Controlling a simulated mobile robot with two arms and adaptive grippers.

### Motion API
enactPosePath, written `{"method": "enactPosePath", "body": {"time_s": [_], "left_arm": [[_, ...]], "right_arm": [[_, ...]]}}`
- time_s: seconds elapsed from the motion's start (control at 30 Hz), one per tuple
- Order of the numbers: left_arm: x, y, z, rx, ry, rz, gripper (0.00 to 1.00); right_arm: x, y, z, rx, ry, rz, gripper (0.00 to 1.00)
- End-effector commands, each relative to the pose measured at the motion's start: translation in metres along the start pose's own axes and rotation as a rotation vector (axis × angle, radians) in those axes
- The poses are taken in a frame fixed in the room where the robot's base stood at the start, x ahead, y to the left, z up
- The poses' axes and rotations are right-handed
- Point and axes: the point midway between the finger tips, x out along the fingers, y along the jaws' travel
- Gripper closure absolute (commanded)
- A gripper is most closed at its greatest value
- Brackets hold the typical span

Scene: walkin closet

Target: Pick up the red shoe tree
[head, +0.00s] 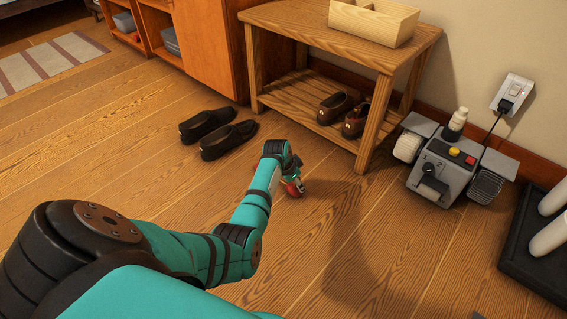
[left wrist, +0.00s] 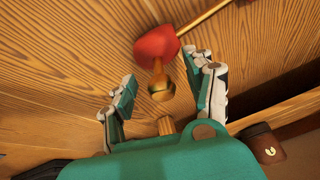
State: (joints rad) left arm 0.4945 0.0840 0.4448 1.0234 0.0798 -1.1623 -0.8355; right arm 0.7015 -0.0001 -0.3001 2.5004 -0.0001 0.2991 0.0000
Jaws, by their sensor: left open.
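The red shoe tree (left wrist: 157,45) lies on the wooden floor in the left wrist view. A brass-coloured rounded piece (left wrist: 160,87) shows just below its red part. In the head view a bit of the shoe tree's red (head: 293,189) shows at the end of my left arm, partly hidden by the gripper. My left gripper (left wrist: 162,74) is open, with one finger to each side of the brass-coloured piece. No finger is seen closed on it. Whether the fingers touch it I cannot tell. My right gripper is in neither view.
A wooden bench (head: 345,50) with brown shoes (head: 335,107) on its lower shelf stands just beyond the gripper. Black shoes (head: 228,140) lie on the floor to the left. A grey machine (head: 440,170) and a black tray (head: 515,262) stand right.

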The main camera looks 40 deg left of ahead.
Motion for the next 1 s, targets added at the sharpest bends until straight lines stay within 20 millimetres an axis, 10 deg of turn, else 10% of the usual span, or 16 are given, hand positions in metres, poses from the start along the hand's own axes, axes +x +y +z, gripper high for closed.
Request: {"method": "enactPosePath", "body": {"time_s": [0.2, 0.6, 1.0], "left_arm": [[-0.0007, -0.0002, -0.0005, 0.0, 0.0, 0.0, 0.47], [-0.0007, -0.0003, -0.0003, 0.0, 0.0, -0.001, 1.0], [-0.0011, -0.0008, -0.0008, 0.001, 0.001, -0.002, 1.0]], "right_arm": [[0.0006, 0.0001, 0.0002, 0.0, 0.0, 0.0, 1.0], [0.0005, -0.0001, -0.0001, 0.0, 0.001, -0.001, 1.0], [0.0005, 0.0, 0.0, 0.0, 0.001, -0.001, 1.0]]}}
